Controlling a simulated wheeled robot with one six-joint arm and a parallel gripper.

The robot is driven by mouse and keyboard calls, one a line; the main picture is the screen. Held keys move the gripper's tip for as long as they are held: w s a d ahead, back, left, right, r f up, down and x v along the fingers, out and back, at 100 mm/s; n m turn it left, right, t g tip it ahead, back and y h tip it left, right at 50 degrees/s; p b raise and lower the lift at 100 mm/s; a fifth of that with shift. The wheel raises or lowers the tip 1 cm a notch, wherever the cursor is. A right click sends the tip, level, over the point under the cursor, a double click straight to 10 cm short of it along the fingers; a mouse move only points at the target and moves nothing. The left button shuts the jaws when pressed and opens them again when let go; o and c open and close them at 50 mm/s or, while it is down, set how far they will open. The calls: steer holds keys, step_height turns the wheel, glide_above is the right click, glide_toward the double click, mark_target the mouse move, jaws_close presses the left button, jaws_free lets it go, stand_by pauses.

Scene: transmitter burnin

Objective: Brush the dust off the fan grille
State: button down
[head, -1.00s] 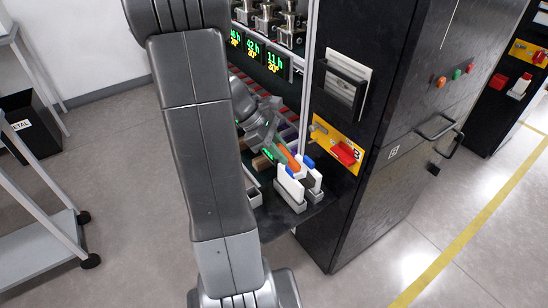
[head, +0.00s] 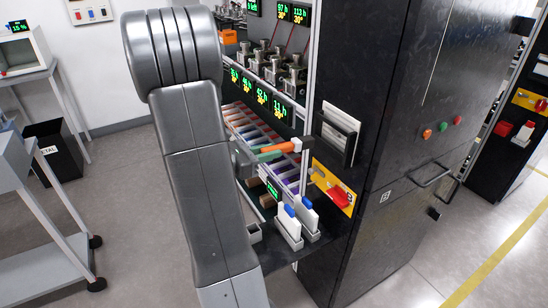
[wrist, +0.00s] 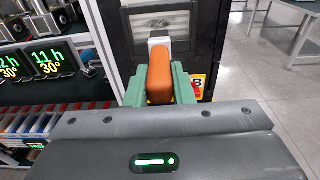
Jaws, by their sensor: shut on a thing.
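My gripper (head: 272,151), with green fingers, is shut on the orange handle (head: 279,148) of a brush-like tool. The tool is held sideways in the air, its pale end (head: 298,145) pointing right toward the black cabinet. In the wrist view the orange handle (wrist: 160,78) sits between both green fingers, with a white block (wrist: 158,43) at its far end. Bristles cannot be made out. A framed pale panel (wrist: 163,20) is on the cabinet front beyond the tool; I cannot tell whether it is the fan grille.
Two white, blue-topped pieces stand in grey holders (head: 289,238) on a dark shelf below my gripper. A yellow plate with a red switch (head: 338,196) is on the cabinet (head: 395,150). Racks with green displays (head: 262,97) are behind. A cart (head: 55,215) stands left.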

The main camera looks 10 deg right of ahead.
mark_target(294, 146)
steer(key=shift+r+b+x, duration=0.15)
steer(key=shift+x, duration=1.25)
steer(key=shift+r+b+x, duration=0.15)
steer(key=shift+b+x, duration=0.05)
steer(key=shift+x, duration=1.2)
steer(key=shift+r+b+x, duration=0.15)
steer(key=shift+x, duration=1.25)
steer(key=shift+w+d, duration=0.15)
steer(key=shift+d, duration=0.35)
steer(key=shift+s+d+b, duration=0.1)
steer(key=shift+s+b, duration=0.3)
steer(key=shift+s, duration=0.2)
steer(key=shift+s+d+b, duration=0.3)
steer(key=shift+s, duration=0.4)
steer(key=shift+s+d, duration=0.2)
steer(key=shift+s, duration=0.1)
